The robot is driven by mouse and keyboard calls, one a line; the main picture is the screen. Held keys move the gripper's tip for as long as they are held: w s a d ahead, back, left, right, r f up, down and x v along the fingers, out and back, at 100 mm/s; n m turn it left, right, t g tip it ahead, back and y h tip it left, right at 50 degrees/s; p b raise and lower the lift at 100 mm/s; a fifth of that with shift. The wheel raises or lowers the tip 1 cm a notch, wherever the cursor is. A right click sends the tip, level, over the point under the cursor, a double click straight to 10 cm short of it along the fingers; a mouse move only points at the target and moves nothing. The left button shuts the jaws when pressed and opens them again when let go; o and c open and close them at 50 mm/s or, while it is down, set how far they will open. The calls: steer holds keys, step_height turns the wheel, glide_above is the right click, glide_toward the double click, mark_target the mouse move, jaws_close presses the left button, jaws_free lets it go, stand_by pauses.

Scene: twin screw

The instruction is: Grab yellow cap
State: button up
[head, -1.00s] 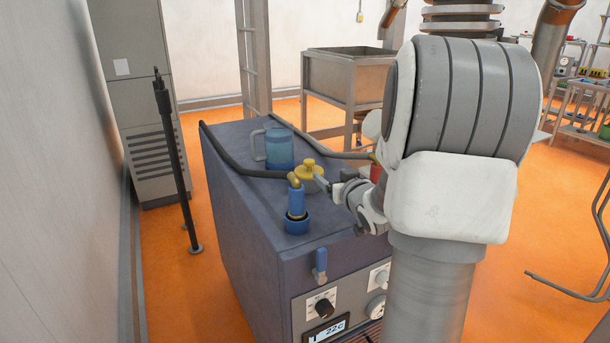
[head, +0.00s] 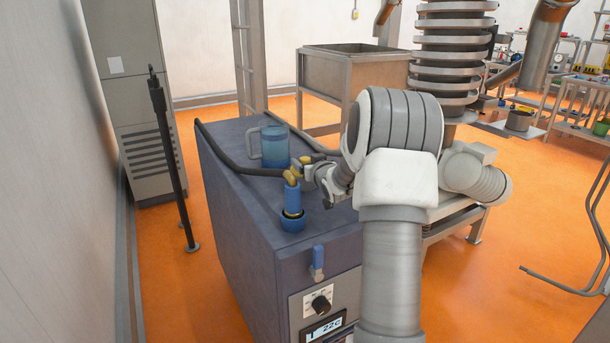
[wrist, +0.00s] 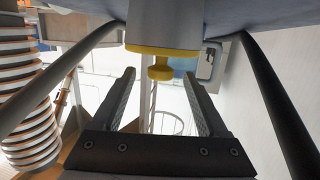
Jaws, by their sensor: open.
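The yellow cap (wrist: 162,52) is in the upper middle of the wrist view, a wide disc with a smaller knob. The knob lies between the tips of my gripper (wrist: 159,75), with a gap on each side. My gripper is open and holds nothing. In the head view my gripper (head: 307,171) is over the top of the blue machine (head: 245,190).
A blue fitting with a yellow elbow (head: 292,178) stands close in front of my gripper, with a black hose (head: 222,155) running from it. A blue-green jug (head: 275,146) stands just behind. A dark stand (head: 172,160) is at the left.

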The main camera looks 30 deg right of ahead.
steer(key=shift+x, duration=1.25)
steer(key=shift+c, duration=0.4)
jaws_close()
